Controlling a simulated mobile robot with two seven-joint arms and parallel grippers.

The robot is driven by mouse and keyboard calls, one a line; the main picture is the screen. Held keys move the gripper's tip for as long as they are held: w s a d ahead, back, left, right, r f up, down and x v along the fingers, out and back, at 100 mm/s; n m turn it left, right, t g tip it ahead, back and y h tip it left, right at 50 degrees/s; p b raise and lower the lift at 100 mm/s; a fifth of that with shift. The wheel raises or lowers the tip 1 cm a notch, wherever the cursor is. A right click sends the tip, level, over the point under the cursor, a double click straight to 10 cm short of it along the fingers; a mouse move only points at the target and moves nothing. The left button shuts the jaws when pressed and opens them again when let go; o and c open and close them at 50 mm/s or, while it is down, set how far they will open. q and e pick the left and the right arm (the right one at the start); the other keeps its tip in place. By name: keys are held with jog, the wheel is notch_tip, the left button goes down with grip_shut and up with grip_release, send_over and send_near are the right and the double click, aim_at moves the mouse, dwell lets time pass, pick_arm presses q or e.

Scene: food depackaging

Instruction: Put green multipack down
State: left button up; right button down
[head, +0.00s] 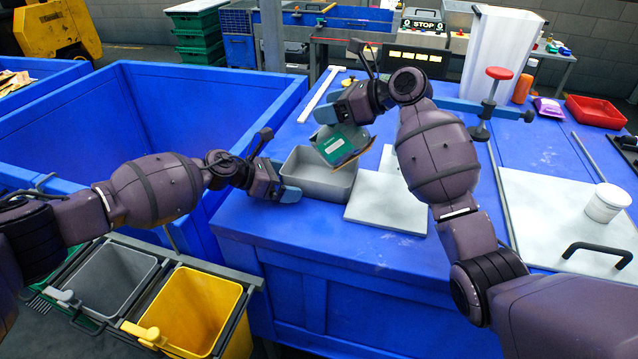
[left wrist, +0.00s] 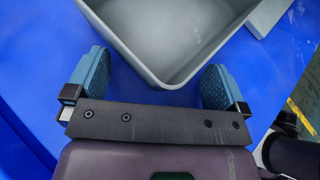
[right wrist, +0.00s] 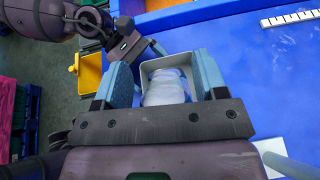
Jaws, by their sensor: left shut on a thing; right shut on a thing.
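The green multipack (head: 340,147) is a dark green box with a pale label, tilted in the air above the grey tray (head: 322,186). My right gripper (head: 343,112) is shut on it from above. My left gripper (head: 280,190) is low at the tray's left side. In the left wrist view its blue pads (left wrist: 158,88) stand on both sides of the tray's corner (left wrist: 165,78), shut on the tray.
A white board (head: 388,205) lies right of the tray on the blue table (head: 300,225). A large blue bin (head: 200,85) stands at the left, with grey and yellow bins (head: 200,305) below. A red-topped clamp (head: 497,80) and a white tub (head: 607,203) are right.

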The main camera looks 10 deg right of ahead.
aim_at(324, 126)
jog(key=shift+w+a+f+n+g+y, duration=0.1)
jog(key=shift+a+f+n+g+y, duration=0.3)
jog(key=shift+n+g, duration=0.2)
jog(key=shift+s+a+r+y, duration=0.25)
jog(key=shift+r+y, duration=0.25)
jog(key=r+y, duration=0.1)
jog(key=s+r+t+y, duration=0.1)
jog(key=r+y, duration=0.1)
jog(key=s+r+y, duration=0.1)
jog(key=y, duration=0.1)
jog(key=shift+a+r+n, duration=0.1)
jog(key=shift+r+n, duration=0.2)
jog(key=shift+r, duration=0.05)
jog(key=shift+s+d+r+t+y, duration=0.2)
jog(key=shift+d+r+t+y, duration=0.15)
jog(key=shift+r+t+y, duration=0.4)
jog(key=shift+s+d+r+t+y, duration=0.1)
jog(key=shift+d+r+t+y, duration=0.25)
jog(key=shift+d+t+y, duration=0.1)
jog(key=shift+f+m+t, duration=0.3)
jog(key=shift+f+m, duration=0.1)
notch_tip(324, 126, down, 9)
jog(key=shift+f, duration=0.65)
